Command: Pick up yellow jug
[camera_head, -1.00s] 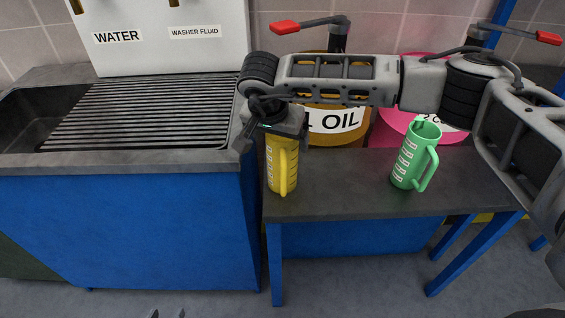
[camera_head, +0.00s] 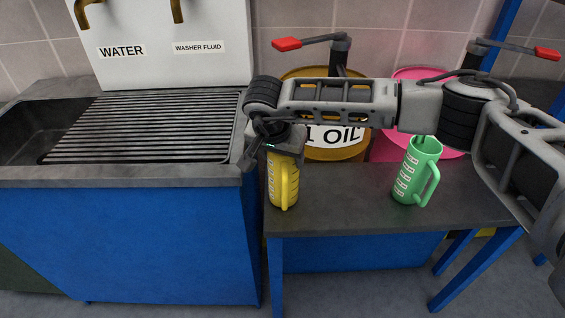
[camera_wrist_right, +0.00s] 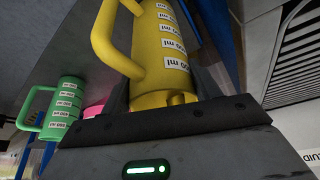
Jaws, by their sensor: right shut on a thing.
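The yellow jug (camera_head: 283,182) is at the left end of the dark table, with its handle facing the camera. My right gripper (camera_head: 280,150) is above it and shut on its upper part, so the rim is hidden. In the right wrist view, the yellow jug (camera_wrist_right: 163,55) sits between the jaws (camera_wrist_right: 175,105), with its measuring labels and handle visible. The jug looks about upright. I cannot tell whether its base touches the table. My left gripper is not in view.
A green jug (camera_head: 416,172) stands farther right on the table (camera_head: 345,212). Behind are an oil drum (camera_head: 335,151) and a pink drum (camera_head: 385,148), partly hidden by my right arm. A sink counter with a ribbed drainboard (camera_head: 150,125) adjoins on the left. The table's middle is clear.

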